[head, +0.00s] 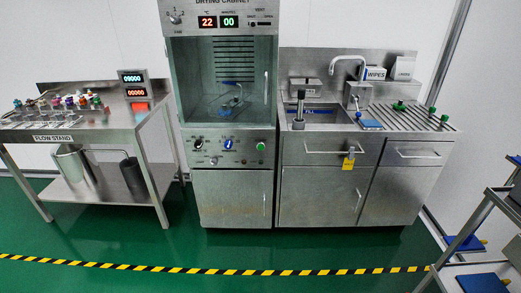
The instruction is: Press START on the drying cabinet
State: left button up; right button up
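The drying cabinet (232,200) stands upright in the middle of the head view, with its name at the top edge. Its displays (218,22) read 22 in red and 00 in green. The lower control panel has a black knob (198,143), a blue knob (228,144) and a round green button (261,146) at its right end. The small lettering there is too small to read, so I cannot confirm which control is START. An item with a blue part (232,103) sits inside behind the window. Neither of my grippers is in view.
A steel flow stand (70,130) with several small coloured parts is at left. A sink counter (325,150) with a yellow tag (348,165) adjoins at right. A shelved cart (480,215) is at the right edge. Green floor with a striped line (200,271) lies clear in front.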

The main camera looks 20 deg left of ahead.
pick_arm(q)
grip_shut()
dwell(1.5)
